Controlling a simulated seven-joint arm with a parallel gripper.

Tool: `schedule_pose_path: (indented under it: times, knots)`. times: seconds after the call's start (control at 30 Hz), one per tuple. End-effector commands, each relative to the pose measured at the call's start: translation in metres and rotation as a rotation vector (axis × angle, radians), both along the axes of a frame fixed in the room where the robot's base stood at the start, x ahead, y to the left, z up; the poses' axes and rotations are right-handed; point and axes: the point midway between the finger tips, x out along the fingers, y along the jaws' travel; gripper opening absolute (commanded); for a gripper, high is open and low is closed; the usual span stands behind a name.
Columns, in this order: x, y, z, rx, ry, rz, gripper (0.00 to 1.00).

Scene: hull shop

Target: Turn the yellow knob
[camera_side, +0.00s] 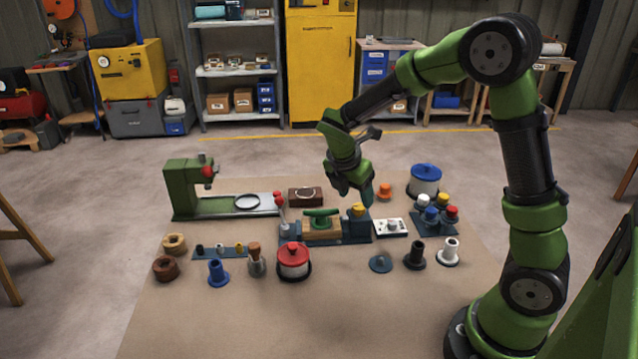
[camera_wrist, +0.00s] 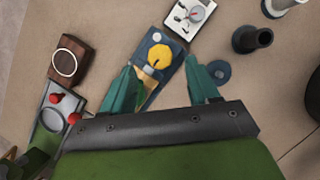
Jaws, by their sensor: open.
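The yellow knob (camera_side: 358,208) sits on the right end of a dark blue base (camera_side: 352,232) in the side view. In the wrist view the yellow knob (camera_wrist: 160,57) shows from above, with a dark pointer line on its face. My gripper (camera_side: 360,200) hangs just above and beside the knob in the side view. In the wrist view my gripper (camera_wrist: 163,78) has its two teal fingers spread apart, with the knob showing between and beyond the tips. Nothing is held. Whether a finger touches the knob cannot be told.
A white dial box (camera_side: 391,227) stands right of the base. A green-handled wooden block (camera_side: 322,222) is to its left. A red-lidded pot (camera_side: 293,260) stands in front, and a blue-lidded pot (camera_side: 424,180) behind right. The mat's front (camera_side: 300,320) is clear.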

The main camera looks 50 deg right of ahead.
Motion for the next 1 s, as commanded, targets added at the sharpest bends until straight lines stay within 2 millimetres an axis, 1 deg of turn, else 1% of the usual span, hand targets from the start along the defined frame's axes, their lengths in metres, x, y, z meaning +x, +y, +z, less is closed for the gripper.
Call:
schedule_pose_path:
  times: [0.03, 0.1, 0.23, 0.4, 0.63, 0.9, 1.0]
  knots:
    - [-0.001, -0.004, -0.009, 0.000, 0.005, -0.002, 0.60]
    - [-0.001, -0.008, -0.019, 0.001, 0.003, -0.003, 0.60]
    - [-0.001, -0.013, -0.031, 0.001, 0.001, -0.003, 0.60]
    - [0.000, -0.016, -0.037, 0.001, -0.001, -0.002, 0.60]
    - [0.000, -0.016, -0.037, 0.001, -0.001, -0.002, 0.60]
    - [0.000, -0.015, -0.037, 0.001, -0.002, -0.001, 0.19]
    - [0.000, -0.015, -0.037, 0.001, -0.002, -0.001, 0.05]
